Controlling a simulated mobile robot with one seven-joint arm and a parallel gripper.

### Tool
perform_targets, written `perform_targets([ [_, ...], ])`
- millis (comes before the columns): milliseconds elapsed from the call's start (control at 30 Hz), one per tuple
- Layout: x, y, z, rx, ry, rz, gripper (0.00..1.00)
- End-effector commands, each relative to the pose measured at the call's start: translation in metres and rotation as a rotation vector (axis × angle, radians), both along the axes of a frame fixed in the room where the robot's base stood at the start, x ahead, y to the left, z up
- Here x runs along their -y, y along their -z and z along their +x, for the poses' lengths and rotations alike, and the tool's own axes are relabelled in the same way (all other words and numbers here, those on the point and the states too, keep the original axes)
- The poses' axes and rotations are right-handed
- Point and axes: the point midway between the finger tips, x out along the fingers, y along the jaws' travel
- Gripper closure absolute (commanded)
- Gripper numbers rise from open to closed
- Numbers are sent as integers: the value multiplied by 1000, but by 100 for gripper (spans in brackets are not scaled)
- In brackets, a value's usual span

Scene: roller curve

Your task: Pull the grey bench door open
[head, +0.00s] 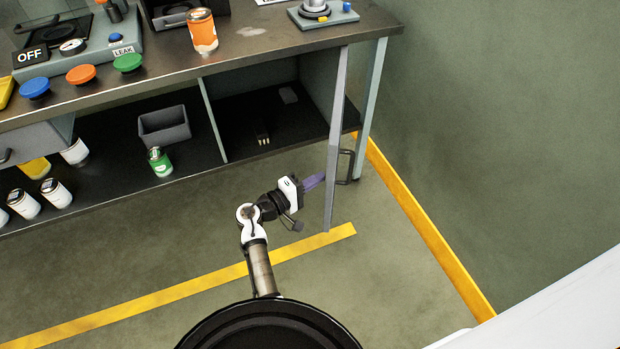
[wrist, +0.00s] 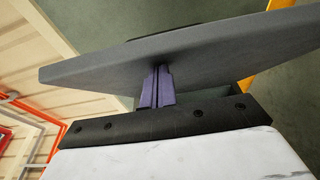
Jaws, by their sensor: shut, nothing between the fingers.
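The grey bench door (head: 332,195) stands swung out from the right end of the bench in the head view, seen almost edge-on. Its dark handle (head: 347,167) is on the right, outer side. My gripper (head: 320,180) is on the left, inner side of the door, with its purple fingers pointing at the panel. In the wrist view the fingers (wrist: 161,70) are closed together and reach the grey door panel (wrist: 225,50), seeming to touch it. Nothing is between them. The fingertips are partly hard to make out against the door.
The bench (head: 270,48) has an open lower compartment with a grey bin (head: 165,126) and several cans. A green can (head: 159,161) stands at the shelf's front. A yellow floor line (head: 180,295) crosses the floor; a yellow wall strip (head: 430,235) runs right. Floor right of the door is clear.

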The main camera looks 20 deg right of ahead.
Motion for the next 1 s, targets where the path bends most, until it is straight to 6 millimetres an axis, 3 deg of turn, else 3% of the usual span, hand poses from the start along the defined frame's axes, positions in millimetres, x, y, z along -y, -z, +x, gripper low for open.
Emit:
perform_targets([
  [200, 57, 1, -33, -2, 10, 1, 100],
  [533, 142, 1, -62, 0, 6, 0, 100],
  [700, 160, 0, -67, 0, 3, 0, 100],
  [1000, 162, 0, -68, -1, 2, 0, 100],
])
